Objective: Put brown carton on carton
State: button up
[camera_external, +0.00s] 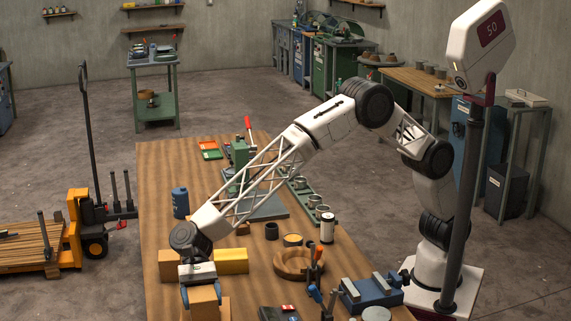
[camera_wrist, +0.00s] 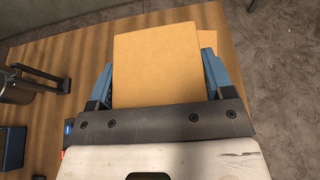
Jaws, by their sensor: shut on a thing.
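My gripper (camera_external: 202,291) is at the near left end of the table, pointing down, with its blue fingers on both sides of a brown carton (camera_external: 203,303). In the wrist view my gripper (camera_wrist: 159,78) is shut on this brown carton (camera_wrist: 157,62), whose broad tan face fills the space between the fingers. Another carton (camera_external: 226,308) shows at the held one's lower right, mostly hidden by it. Its edge also shows in the wrist view (camera_wrist: 208,39), beyond the held carton. I cannot tell whether the two touch.
A brown box (camera_external: 170,262) and a yellow box (camera_external: 231,261) stand just behind my gripper. To the right are a wooden ring (camera_external: 298,264), a white-and-black cylinder (camera_external: 327,228) and a blue vise (camera_external: 371,293). A blue bottle (camera_external: 180,203) stands at the table's left edge.

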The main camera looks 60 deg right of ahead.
jog(key=shift+f, duration=0.1)
jog(key=o, duration=1)
jog(key=shift+r, duration=0.2)
jog(key=v, duration=1.2)
